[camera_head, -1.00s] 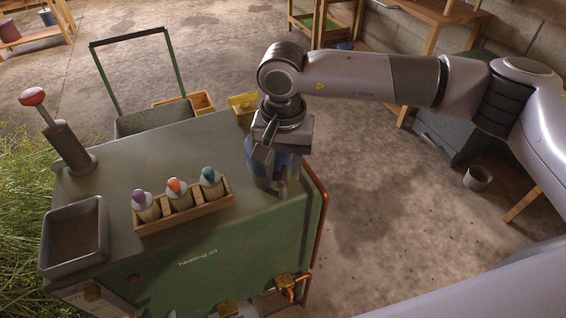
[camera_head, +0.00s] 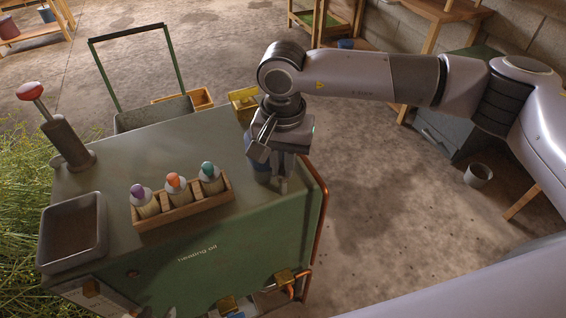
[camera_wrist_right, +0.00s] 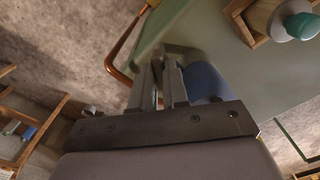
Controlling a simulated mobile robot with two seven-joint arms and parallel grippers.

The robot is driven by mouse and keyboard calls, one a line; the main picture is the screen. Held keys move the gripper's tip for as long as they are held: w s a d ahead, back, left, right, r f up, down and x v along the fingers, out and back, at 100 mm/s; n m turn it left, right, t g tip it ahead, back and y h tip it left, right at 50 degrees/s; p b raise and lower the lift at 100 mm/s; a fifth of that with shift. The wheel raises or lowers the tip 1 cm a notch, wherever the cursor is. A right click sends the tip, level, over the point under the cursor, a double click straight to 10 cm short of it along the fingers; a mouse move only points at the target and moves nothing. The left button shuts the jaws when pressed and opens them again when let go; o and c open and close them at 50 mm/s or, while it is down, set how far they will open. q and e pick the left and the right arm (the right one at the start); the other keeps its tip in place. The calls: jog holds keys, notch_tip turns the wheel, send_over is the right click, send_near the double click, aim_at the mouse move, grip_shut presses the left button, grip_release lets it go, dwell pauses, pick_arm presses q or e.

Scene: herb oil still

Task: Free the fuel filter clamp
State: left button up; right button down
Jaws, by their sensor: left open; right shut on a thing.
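A blue cylinder (camera_head: 262,170), which looks like the fuel filter, stands at the right end of the green still cart (camera_head: 225,268). It also shows in the right wrist view (camera_wrist_right: 205,82), beside my fingers. My right gripper (camera_head: 281,185) reaches down over it from above, partly covering it. In the right wrist view my right gripper (camera_wrist_right: 162,82) has its two fingers close together, shut on a thin part beside the cylinder, apparently the clamp. That part is mostly hidden between the fingers. My left gripper is in neither view.
A wooden rack (camera_head: 183,208) with several colour-capped bottles stands on the cart top, left of my right gripper. A grey tray (camera_head: 72,232) and a red-knobbed pump (camera_head: 66,142) are further left. A copper pipe (camera_head: 318,215) runs down the cart's right end. Floor right of it is clear.

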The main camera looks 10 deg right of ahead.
jog(key=m+b, duration=0.3)
jog(key=shift+f, duration=0.25)
jog(key=m+b, duration=0.3)
jog(key=shift+r+m, duration=0.1)
jog(key=shift+m, duration=0.3)
jog(key=shift+m+b, duration=0.7)
jog(key=shift+m, duration=0.4)
jog(key=shift+r+m+b, duration=0.15)
jog(key=shift+m+b, duration=0.35)
jog(key=shift+m, duration=0.6)
jog(key=c, duration=1.1)
grip_release()
